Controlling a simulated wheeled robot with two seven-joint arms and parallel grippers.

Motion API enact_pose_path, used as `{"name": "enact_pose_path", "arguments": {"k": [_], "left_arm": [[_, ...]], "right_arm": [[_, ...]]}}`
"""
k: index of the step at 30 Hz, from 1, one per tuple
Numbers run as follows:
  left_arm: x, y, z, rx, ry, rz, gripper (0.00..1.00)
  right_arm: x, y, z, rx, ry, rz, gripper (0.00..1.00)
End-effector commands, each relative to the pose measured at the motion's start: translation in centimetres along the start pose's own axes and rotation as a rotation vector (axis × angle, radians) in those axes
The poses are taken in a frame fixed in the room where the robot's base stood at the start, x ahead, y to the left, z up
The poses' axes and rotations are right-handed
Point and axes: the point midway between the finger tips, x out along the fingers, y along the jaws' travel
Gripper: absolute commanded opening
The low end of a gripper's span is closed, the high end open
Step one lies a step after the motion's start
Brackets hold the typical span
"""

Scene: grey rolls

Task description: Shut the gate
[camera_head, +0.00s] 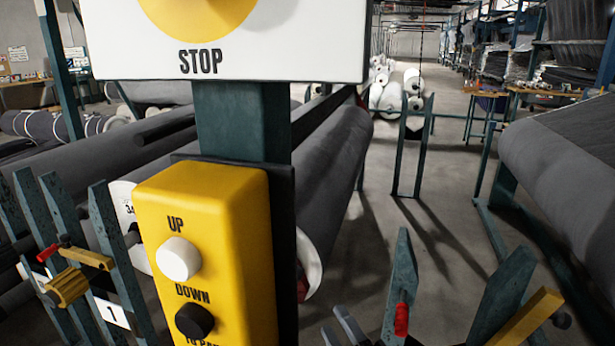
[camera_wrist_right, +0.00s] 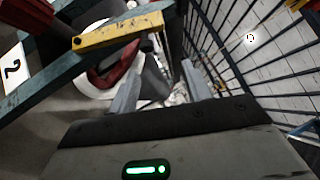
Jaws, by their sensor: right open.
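Teal gate pickets (camera_head: 402,285) with a red handle (camera_head: 401,320) and a yellow latch bar (camera_head: 527,318) stand at the lower right of the head view. The picture edge cuts them off, so I cannot tell how far the gate stands open. In the right wrist view, a teal rail (camera_wrist_right: 60,68), a yellow bar (camera_wrist_right: 120,38) and a label "2" (camera_wrist_right: 12,70) lie to the left. My right gripper (camera_wrist_right: 160,70) is open and empty, with the bar just beyond and left of its fingers. In the head view, its fingers (camera_head: 342,328) show left of the red handle. My left gripper is not in view.
A yellow UP/DOWN control box (camera_head: 205,255) on a post, under a STOP panel (camera_head: 280,45), blocks the middle. Teal pickets labelled "1" (camera_head: 112,312) stand left. Large grey rolls (camera_head: 335,180) lie behind the box and at the right (camera_head: 565,165).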

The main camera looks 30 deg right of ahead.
Motion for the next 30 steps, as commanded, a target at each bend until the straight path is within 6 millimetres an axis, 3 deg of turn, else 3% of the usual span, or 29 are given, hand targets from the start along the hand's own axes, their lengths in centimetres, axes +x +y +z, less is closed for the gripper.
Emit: {"name": "enact_pose_path", "arguments": {"k": [1, 3, 11, 24, 30], "left_arm": [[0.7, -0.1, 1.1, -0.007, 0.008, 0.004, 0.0], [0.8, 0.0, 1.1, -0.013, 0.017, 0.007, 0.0], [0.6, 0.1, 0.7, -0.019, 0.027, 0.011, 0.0], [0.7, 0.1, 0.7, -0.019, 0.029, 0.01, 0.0], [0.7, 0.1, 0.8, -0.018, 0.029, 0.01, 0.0]], "right_arm": [[-0.6, 1.9, -0.3, -0.003, -0.001, 0.008, 0.49], [-0.7, 2.5, -0.5, -0.004, -0.002, 0.009, 0.49], [1.0, 2.6, -0.4, -0.006, -0.004, 0.006, 0.49], [10.2, 2.7, -0.4, -0.006, -0.003, 0.008, 0.49], [13.5, 2.8, -0.4, -0.007, -0.003, 0.01, 0.49]]}}
